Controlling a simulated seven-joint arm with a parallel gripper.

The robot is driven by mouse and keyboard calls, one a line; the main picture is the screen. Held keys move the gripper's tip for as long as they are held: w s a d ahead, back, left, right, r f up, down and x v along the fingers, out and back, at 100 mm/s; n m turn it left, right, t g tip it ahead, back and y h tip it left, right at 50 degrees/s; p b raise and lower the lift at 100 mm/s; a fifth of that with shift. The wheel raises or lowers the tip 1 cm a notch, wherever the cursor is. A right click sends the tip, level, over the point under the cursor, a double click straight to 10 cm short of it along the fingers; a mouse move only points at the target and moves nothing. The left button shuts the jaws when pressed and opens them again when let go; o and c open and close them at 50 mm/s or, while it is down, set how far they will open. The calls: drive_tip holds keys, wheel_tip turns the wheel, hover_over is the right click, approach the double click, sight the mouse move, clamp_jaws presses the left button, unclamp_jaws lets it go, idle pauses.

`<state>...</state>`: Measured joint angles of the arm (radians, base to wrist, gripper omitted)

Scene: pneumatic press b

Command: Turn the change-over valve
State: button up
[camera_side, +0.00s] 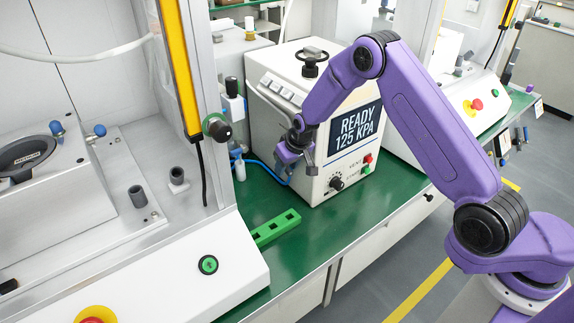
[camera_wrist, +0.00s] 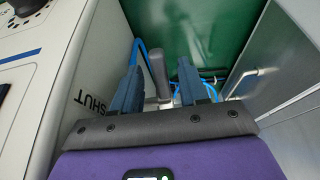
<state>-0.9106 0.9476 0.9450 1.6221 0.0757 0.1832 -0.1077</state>
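In the wrist view a grey lever handle (camera_wrist: 157,66) stands between the two blue-grey fingers of my gripper (camera_wrist: 159,78). I take it to be the change-over valve's handle. The fingers are apart, with a gap showing on each side of the handle. The valve's lower part is mostly hidden by my gripper. The word SHUT (camera_wrist: 92,98) is printed on the white wall to the left. In the side view my gripper (camera_side: 297,160) is low at the left front corner of the white control box (camera_side: 322,190). The handle cannot be made out clearly there.
The box's screen (camera_side: 356,127) reads READY 125 KPA. Blue tubing (camera_side: 262,170) runs behind my gripper. A green slotted block (camera_side: 275,228) lies on the green bench (camera_side: 330,222). The grey press frame (camera_side: 208,120) stands to the left, leaving a narrow gap beside the box.

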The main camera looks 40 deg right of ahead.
drive_tip(key=shift+r, duration=0.1)
drive_tip(key=shift+s+r, duration=0.1)
drive_tip(key=shift+r, duration=0.15)
drive_tip(key=shift+s+r, duration=0.25)
drive_tip(key=shift+s, duration=0.05)
drive_tip(key=s, duration=1.1)
drive_tip(key=shift+s, duration=0.3)
